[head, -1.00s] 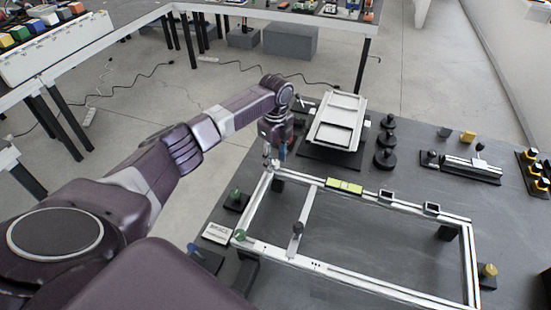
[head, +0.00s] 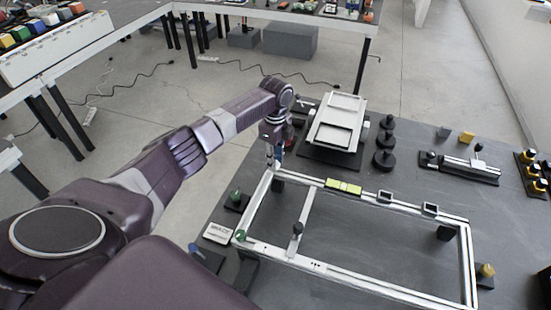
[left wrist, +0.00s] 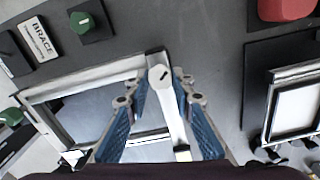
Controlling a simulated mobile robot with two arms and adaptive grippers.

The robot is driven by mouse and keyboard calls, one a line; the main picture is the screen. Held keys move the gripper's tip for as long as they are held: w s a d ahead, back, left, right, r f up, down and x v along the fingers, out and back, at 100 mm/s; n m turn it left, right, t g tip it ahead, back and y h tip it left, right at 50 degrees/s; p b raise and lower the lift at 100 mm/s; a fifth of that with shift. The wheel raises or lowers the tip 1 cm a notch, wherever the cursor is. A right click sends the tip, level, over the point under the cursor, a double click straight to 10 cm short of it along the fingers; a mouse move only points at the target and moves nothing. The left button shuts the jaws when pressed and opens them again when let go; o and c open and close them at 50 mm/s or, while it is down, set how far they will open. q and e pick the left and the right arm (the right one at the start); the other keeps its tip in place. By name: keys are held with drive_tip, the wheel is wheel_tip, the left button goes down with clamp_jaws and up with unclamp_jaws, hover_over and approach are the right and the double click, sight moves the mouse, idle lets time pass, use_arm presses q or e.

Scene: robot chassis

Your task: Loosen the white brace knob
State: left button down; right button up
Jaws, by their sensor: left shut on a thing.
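The white brace knob (left wrist: 160,78) has a dark mark on its top and sits at a corner of the silver frame (left wrist: 85,88). In the head view, this is the far left corner of the frame (head: 385,205). My left gripper (left wrist: 163,88), with blue-padded fingers, reaches down over that corner and is shut on the knob, one finger on each side. It also shows in the head view (head: 273,162), where its fingers mostly hide the knob. My right gripper is not in view.
A sign reading BRACE (head: 218,232) and a green knob on a black base (head: 236,198) are left of the frame. A white tray-like panel (head: 338,122) stands close behind the gripper. Black round weights (head: 386,142) are to its right.

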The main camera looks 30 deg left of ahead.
use_arm(q)
drive_tip(key=n+p, duration=0.1)
drive_tip(key=n, duration=0.1)
drive_tip(key=n+p, duration=0.1)
drive_tip(key=shift+r+n, duration=0.2)
drive_tip(key=shift+n, duration=0.2)
drive_tip(key=n+p, duration=0.1)
drive_tip(key=n, duration=0.2)
drive_tip(key=shift+n+p, duration=0.3)
drive_tip(key=shift+p, duration=0.1)
drive_tip(key=n+p, duration=0.2)
drive_tip(key=n, duration=0.4)
drive_tip(key=shift+p, duration=0.35)
drive_tip(key=n, duration=0.4)
drive_tip(key=shift+w+f+n+p, duration=0.1)
drive_tip(key=shift+n+p, duration=0.25)
drive_tip(key=shift+n, duration=0.05)
drive_tip(key=n, duration=0.4)
drive_tip(key=shift+n, duration=1)
drive_tip(key=c, duration=1.7)
unclamp_jaws()
